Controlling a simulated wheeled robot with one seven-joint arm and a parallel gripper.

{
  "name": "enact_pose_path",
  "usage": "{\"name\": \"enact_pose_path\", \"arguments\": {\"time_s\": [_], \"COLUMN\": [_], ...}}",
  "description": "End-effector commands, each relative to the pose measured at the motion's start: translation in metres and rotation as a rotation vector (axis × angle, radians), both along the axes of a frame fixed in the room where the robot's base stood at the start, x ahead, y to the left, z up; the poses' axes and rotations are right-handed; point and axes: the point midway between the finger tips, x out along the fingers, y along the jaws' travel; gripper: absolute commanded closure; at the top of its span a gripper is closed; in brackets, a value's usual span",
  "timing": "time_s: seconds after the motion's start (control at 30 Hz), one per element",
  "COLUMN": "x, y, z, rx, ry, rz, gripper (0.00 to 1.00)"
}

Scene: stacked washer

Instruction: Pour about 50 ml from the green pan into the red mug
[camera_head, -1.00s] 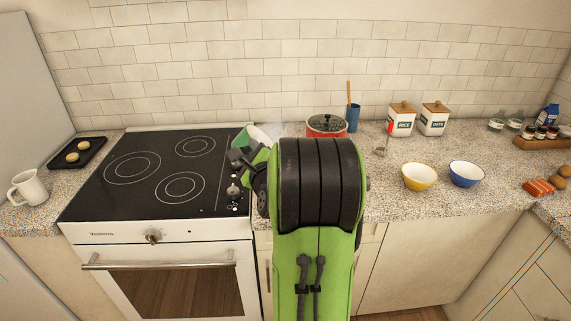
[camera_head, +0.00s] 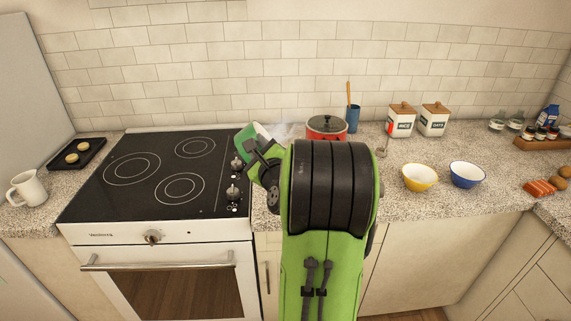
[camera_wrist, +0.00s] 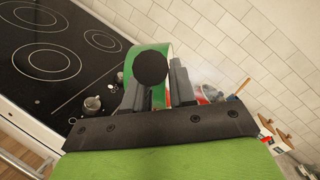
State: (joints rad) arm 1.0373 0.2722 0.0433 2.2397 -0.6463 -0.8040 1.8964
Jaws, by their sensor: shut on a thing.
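The green pan (camera_head: 243,137) is held above the counter, just right of the cooktop, and is tilted with its pale inside facing up and right. My gripper (camera_wrist: 157,72) is shut on the pan's handle. In the head view the gripper (camera_head: 263,162) is partly hidden by my arm. I cannot make out the red mug in the head view. A small red patch shows between the fingers in the wrist view, but I cannot tell what it is.
Yellow (camera_head: 420,178) and blue (camera_head: 466,174) bowls sit to the right. The black cooktop (camera_head: 150,175) is bare. Faint steam rises right of the pan.

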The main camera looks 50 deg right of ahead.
Motion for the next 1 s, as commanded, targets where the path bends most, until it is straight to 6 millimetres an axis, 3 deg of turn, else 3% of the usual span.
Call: {"name": "enact_pose_path", "arguments": {"time_s": [1.0], "x": [-0.011], "y": [-0.011], "z": [0.004], "rx": [0.023], "ry": [-0.032], "rz": [-0.001], "gripper": [1.0]}}
